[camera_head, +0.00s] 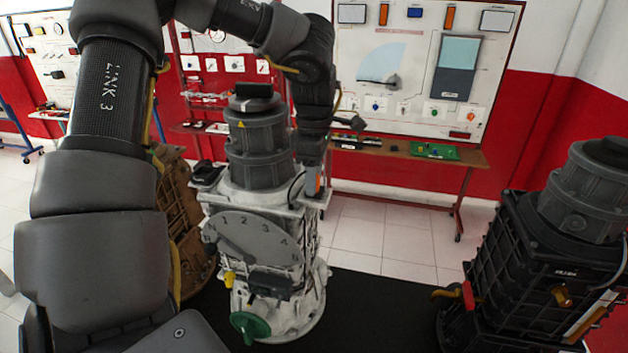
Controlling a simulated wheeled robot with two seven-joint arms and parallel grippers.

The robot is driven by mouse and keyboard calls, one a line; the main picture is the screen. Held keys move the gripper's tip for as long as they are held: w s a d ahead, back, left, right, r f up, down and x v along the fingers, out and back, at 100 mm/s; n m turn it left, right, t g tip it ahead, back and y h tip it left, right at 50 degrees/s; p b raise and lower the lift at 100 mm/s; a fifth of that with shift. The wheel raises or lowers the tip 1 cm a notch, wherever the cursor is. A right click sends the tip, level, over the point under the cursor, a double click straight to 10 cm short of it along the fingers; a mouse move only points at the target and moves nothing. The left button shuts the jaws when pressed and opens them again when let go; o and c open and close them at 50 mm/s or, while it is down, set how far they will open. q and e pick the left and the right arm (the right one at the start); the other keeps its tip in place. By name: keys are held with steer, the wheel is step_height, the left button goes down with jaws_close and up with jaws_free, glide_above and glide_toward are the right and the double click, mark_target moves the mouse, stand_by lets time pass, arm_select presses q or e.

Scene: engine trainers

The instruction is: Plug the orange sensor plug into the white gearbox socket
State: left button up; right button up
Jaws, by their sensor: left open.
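The white gearbox (285,285) stands upright near the middle, with a grey numbered dial on its front and a dark grey motor on top. My left gripper (314,184) points down at the gearbox's upper right edge and is open. A small orange piece (318,186), which looks like the orange sensor plug, shows at its fingertips. It is close to the gearbox's top edge; I cannot tell whether it touches or sits in anything. The white gearbox socket cannot be made out. My right gripper is out of view.
A black gearbox (520,270) with a grey motor stands at the right. A brown gearbox (183,225) is partly hidden behind my left arm. A wooden table (400,150) and a white trainer board (405,95) stand behind.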

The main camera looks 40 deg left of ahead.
arm_select(q)
steer(key=shift+c, duration=0.2)
jaws_close()
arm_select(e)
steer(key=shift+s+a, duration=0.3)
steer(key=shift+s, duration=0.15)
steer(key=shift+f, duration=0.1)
arm_select(q)
steer(key=shift+w+r, duration=0.1)
steer(key=shift+r, duration=0.25)
step_height(320, 180, up, 9)
steer(key=shift+r, duration=0.15)
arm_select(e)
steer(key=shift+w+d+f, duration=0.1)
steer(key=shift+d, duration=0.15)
